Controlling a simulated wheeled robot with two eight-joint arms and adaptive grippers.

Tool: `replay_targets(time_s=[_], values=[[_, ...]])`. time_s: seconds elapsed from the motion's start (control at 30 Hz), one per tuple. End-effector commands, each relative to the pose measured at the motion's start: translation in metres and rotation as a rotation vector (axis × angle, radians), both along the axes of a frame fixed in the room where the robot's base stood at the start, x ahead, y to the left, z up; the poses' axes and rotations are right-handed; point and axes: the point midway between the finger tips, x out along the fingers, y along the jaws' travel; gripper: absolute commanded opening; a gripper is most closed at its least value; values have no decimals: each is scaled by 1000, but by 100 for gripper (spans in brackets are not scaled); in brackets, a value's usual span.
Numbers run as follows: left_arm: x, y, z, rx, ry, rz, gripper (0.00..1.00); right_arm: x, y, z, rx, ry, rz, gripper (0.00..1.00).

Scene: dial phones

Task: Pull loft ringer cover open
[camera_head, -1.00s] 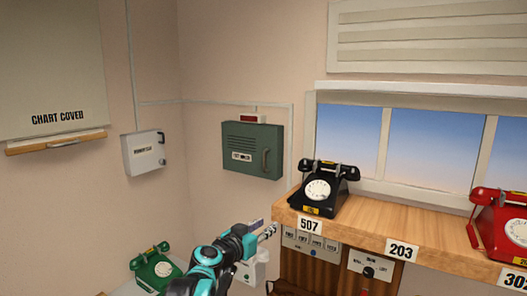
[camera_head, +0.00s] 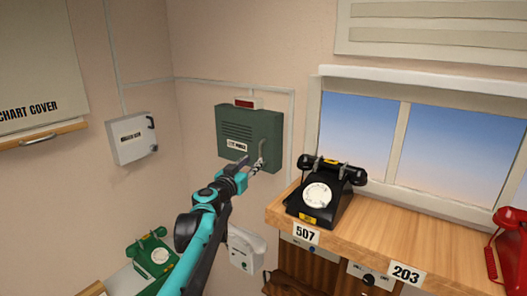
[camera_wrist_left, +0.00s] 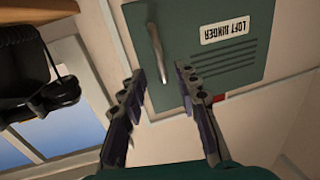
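The loft ringer cover (camera_head: 232,125) is a green louvred box front on the wall, closed, with an upright bar handle (camera_head: 263,150) at its right side. My left gripper (camera_head: 253,166) is at the cover's lower right, by the handle. In the left wrist view the cover (camera_wrist_left: 220,65) is upside down and reads "LOFT RINGER". There the open fingers of my left gripper (camera_wrist_left: 159,78) stand on either side of the handle's near end (camera_wrist_left: 155,50), with gaps visible. Contact is not clear. My right gripper is not in view.
A black phone (camera_head: 318,195) stands on the wooden shelf (camera_head: 350,228) right of the cover. A red phone (camera_head: 510,242) is further right. A grey wall box (camera_head: 130,140) hangs left, and a green phone (camera_head: 152,255) sits below. A white wall unit (camera_head: 245,250) is under the arm.

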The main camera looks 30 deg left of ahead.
Motion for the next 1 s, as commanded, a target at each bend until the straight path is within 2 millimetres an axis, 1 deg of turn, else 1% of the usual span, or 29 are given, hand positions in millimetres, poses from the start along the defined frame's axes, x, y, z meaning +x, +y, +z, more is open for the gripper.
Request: replay_targets(time_s=[0.2,0.3,0.4,0.53,0.77,0.8,0.87,0.9,0.93,1.0], values=[[36,3,2,0,0,-2,32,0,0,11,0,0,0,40],[51,5,2,-1,0,-2,32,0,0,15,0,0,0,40],[62,7,1,-1,0,-2,32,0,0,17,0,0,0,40],[69,7,1,-1,0,-1,32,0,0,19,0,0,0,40],[70,8,0,-1,0,-1,32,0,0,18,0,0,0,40],[70,8,0,-1,0,-1,29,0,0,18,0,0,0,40],[70,8,0,-1,0,-1,13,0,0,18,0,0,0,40],[70,8,0,-1,0,-1,3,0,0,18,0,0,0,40],[70,8,0,-1,0,-1,0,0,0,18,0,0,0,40],[70,8,0,-1,0,-1,0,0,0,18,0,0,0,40]])
